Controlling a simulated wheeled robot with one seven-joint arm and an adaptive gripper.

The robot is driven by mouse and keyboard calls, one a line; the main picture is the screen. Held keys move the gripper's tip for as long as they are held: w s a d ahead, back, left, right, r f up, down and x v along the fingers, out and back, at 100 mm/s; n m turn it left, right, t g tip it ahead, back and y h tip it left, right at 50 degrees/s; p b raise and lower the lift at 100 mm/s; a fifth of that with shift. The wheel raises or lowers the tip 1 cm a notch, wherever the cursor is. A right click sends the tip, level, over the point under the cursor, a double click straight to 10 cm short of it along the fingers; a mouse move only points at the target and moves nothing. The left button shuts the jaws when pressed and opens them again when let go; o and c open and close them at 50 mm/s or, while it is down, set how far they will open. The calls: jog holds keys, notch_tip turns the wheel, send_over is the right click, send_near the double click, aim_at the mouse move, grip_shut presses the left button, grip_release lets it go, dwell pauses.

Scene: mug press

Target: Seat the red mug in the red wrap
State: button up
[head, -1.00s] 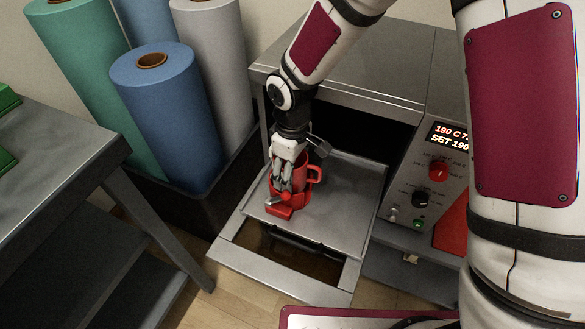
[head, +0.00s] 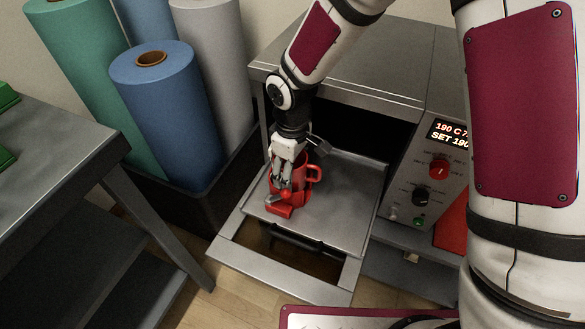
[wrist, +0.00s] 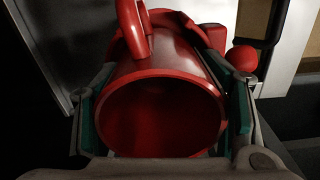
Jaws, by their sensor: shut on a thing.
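The red mug (head: 305,162) is held upright by my gripper (head: 283,182) over the pull-out metal tray, its handle pointing right in the head view. In the wrist view I look into the open mouth of the mug (wrist: 175,65), with a finger of my gripper (wrist: 166,98) on each side of it. The red wrap (head: 280,211) sits on the tray at the base of the mug. It also shows in the wrist view behind the mug (wrist: 215,37), near a red ball knob. My fingers partly hide the mug and wrap, so I cannot tell how deep the mug sits.
The tray (head: 345,215) extends from the open front of a metal press (head: 350,65). A control panel (head: 436,180) with a display and knobs stands to its right. Several fabric rolls (head: 170,115) stand in a dark bin at left, behind a metal bench (head: 50,150).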

jog(key=o, duration=1.8)
jog(key=shift+s+d+f, duration=0.1)
jog(key=shift+s+f, duration=0.05)
jog(key=shift+f, duration=0.3)
jog(key=shift+o, duration=0.2)
jog(key=shift+r, duration=0.15)
jog(key=shift+r, duration=0.1)
notch_tip(320, 180, up, 12)
